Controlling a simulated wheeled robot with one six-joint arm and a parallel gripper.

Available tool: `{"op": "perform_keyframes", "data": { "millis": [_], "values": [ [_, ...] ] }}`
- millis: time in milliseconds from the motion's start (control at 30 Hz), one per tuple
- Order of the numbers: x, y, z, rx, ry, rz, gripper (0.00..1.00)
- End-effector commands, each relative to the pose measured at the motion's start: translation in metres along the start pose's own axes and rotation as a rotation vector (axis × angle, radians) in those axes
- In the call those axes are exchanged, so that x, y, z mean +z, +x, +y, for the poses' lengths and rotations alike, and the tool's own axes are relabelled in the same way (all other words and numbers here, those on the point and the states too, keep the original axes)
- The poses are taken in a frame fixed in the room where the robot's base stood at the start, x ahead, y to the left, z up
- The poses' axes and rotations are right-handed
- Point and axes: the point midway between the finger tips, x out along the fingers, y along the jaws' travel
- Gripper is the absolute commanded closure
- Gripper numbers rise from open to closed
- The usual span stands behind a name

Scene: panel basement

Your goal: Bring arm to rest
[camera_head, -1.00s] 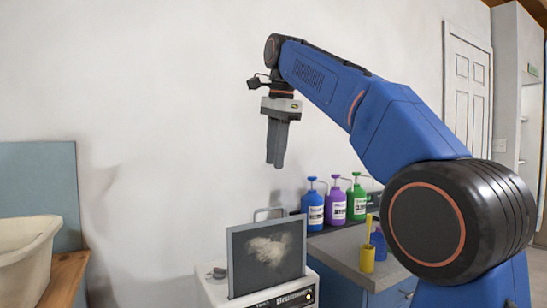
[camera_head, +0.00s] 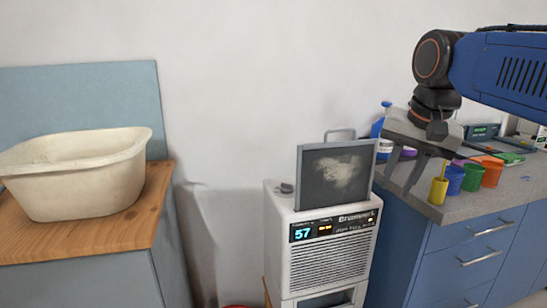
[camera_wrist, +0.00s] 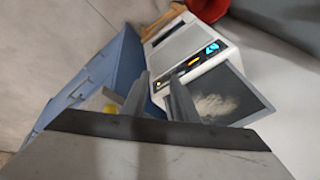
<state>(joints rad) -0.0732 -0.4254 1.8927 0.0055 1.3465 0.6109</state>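My blue arm (camera_head: 500,68) reaches in from the right edge in the head view. My gripper (camera_head: 402,182) hangs from its end, fingers pointing down, in front of the blue cabinet's counter. In the wrist view my gripper (camera_wrist: 160,92) shows two grey fingers with a gap between them and nothing held. It is open.
A white unit (camera_head: 325,250) carries a dark framed panel (camera_head: 336,172) left of my gripper. A yellow container (camera_head: 438,190), blue, green and orange cups and bottles stand on the counter (camera_head: 490,200). A cream basin (camera_head: 80,175) sits on a wooden top (camera_head: 110,230).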

Motion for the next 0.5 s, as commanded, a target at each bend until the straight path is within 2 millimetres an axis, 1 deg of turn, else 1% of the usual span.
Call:
{"op": "perform_keyframes", "data": {
  "millis": [33,167,300,400,500],
  "values": [
    [0.016,0.013,0.014,-0.001,-0.041,0.007,0.74],
    [0.052,0.051,0.047,-0.004,-0.169,0.029,0.74],
    [0.093,0.094,0.081,-0.004,-0.306,0.052,0.74],
    [0.12,0.124,0.104,-0.002,-0.396,0.067,0.74],
    [0.142,0.149,0.12,0.001,-0.467,0.08,0.74]
  ]
}}
